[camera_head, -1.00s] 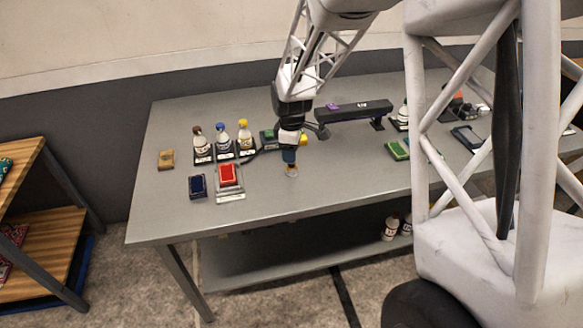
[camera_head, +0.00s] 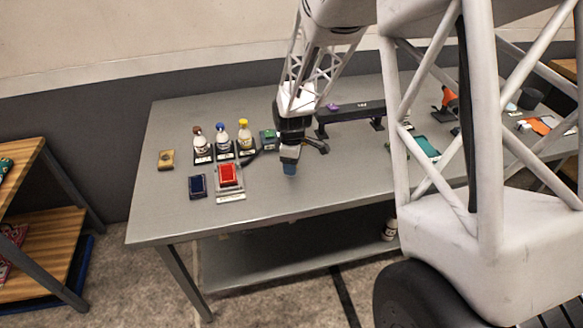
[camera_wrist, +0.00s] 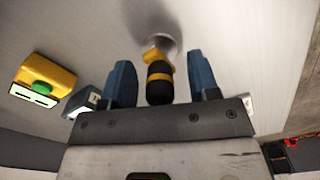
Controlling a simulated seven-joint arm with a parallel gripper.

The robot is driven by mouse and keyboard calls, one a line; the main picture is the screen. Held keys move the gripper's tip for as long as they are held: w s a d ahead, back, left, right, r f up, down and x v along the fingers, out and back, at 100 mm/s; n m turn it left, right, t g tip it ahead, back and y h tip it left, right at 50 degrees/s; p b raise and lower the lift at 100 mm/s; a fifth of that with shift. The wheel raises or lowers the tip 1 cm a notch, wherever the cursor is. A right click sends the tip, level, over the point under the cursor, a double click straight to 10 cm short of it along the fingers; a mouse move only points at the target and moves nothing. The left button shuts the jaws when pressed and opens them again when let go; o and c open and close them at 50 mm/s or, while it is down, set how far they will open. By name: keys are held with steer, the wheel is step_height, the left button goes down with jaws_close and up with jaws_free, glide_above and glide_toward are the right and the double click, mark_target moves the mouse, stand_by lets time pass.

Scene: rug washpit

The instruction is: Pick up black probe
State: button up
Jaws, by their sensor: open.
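The black probe (camera_wrist: 160,82) shows in the wrist view as a short black body with yellow bands, its far end at a round, pale metallic base on the tabletop. It lies between the two blue fingertips of my gripper (camera_wrist: 162,80). My gripper is open, with a visible gap on each side of the probe. In the head view, my gripper (camera_head: 290,168) points down over the front middle of the grey table.
Bottles with brown, blue and yellow (camera_head: 243,124) caps stand left of my gripper on the table (camera_head: 170,225). A red pad (camera_head: 228,174) and dark blue pad (camera_head: 198,186) lie nearer. A yellow block with green top (camera_wrist: 45,80) is close by. The table front is clear.

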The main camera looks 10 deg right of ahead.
steer(key=c, duration=1)
steer(key=shift+r, duration=0.1)
steer(key=shift+r, duration=0.85)
steer(key=shift+s+r, duration=0.2)
steer(key=shift+r, duration=0.7)
steer(key=s, duration=0.5)
steer(key=s+r, duration=0.1)
steer(key=s, duration=0.9)
steer(key=shift+s+r, duration=0.15)
steer(key=shift+s, duration=0.15)
steer(key=w+a+r+n, duration=0.2)
steer(key=w+a+n, duration=0.1)
steer(key=w+a, duration=0.2)
steer(key=w+a+r+n, duration=0.2)
steer(key=w+a+n, duration=0.1)
steer(key=w+a, duration=0.3)
steer(key=w+a+r+n, duration=0.2)
steer(key=w+a, duration=0.3)
steer(key=a, duration=0.4)
steer(key=shift+w+r+n, duration=0.25)
steer(key=shift+w+n, duration=0.1)
steer(key=shift+n, duration=0.15)
